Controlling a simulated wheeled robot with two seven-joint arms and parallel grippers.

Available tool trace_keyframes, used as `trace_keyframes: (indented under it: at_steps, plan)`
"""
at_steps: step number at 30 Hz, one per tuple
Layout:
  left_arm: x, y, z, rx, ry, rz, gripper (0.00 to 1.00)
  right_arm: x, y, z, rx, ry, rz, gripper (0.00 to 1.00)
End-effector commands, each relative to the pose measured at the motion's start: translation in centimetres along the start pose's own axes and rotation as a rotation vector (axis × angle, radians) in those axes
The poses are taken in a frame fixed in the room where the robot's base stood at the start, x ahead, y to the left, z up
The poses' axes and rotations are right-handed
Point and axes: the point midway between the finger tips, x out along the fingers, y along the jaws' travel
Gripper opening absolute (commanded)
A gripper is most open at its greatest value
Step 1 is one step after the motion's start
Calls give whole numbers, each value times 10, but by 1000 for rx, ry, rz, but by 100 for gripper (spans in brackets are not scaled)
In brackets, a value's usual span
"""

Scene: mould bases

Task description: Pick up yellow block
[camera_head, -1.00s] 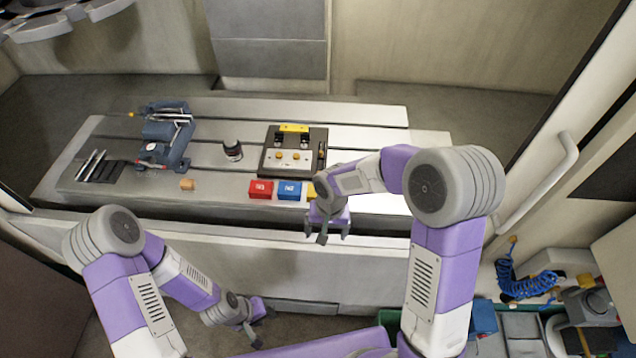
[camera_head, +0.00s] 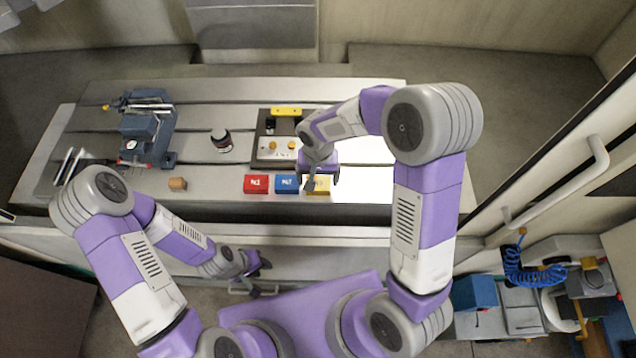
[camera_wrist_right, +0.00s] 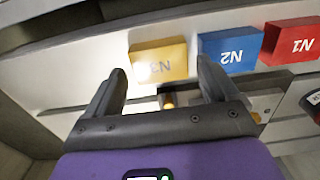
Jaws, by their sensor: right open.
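The yellow block (camera_head: 318,184) lies at the right end of a row on the metal table, partly hidden by my right gripper (camera_head: 321,184) in the head view. In the right wrist view the yellow block (camera_wrist_right: 158,60), marked N3, lies just beyond the fingertips, in line with the gap between them. My right gripper (camera_wrist_right: 160,82) is open and empty. My left gripper (camera_head: 261,277) is low in front of the table, away from the blocks; its jaw opening is too small to make out.
A blue block (camera_head: 287,184) marked N2 and a red block (camera_head: 256,184) marked N1 lie left of the yellow one. A dark-framed fixture (camera_head: 268,152) stands behind them. A small orange-brown block (camera_head: 177,184), a black round part (camera_head: 221,141) and a blue vise (camera_head: 145,135) are further left.

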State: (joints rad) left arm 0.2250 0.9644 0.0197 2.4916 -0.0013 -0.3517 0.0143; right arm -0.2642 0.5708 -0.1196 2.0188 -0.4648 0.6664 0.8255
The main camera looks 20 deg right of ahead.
Motion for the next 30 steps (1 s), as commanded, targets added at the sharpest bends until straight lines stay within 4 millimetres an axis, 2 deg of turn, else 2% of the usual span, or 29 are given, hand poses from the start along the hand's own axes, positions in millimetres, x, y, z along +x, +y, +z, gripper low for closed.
trace_keyframes:
  at_steps: [3,6,15,26,30]
  plan:
    - [0,0,0,0,1,0,35,21,2,0,0,-4,2,87]
    - [1,0,-1,0,1,0,35,31,2,-1,-1,-2,2,87]
    - [1,0,-1,0,1,0,35,35,2,-1,0,-1,0,87]
    - [1,0,-1,0,1,0,35,35,2,-1,0,-1,1,33]
    - [1,0,-1,0,1,0,35,35,2,-1,0,-1,0,33]
